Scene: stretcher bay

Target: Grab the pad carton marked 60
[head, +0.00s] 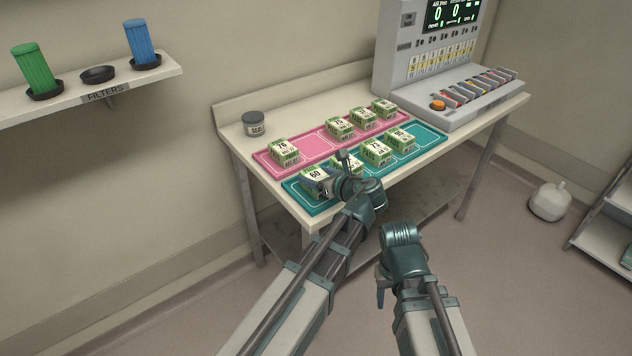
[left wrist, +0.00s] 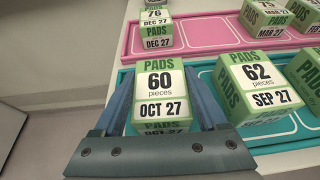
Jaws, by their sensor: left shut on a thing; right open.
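The pad carton marked 60 (head: 313,180) is a green and white box at the near left end of the teal tray (head: 432,139). It also shows in the left wrist view (left wrist: 160,84), with "OCT 27" on its front, between the two fingers. My left gripper (left wrist: 163,100) is shut on this carton, one finger on each side. In the head view my left gripper (head: 328,181) partly covers the carton. Whether the carton is clear of the tray cannot be told. My right gripper (head: 381,292) is low in front of the table, apart from the cartons, its fingers mostly hidden.
A carton marked 62 (left wrist: 258,86) stands close to the right of the held one. Several more cartons stand on the teal tray and the pink tray (head: 310,144) behind. A grey jar (head: 254,123) stands at the back left, a dispenser machine (head: 432,60) at the right.

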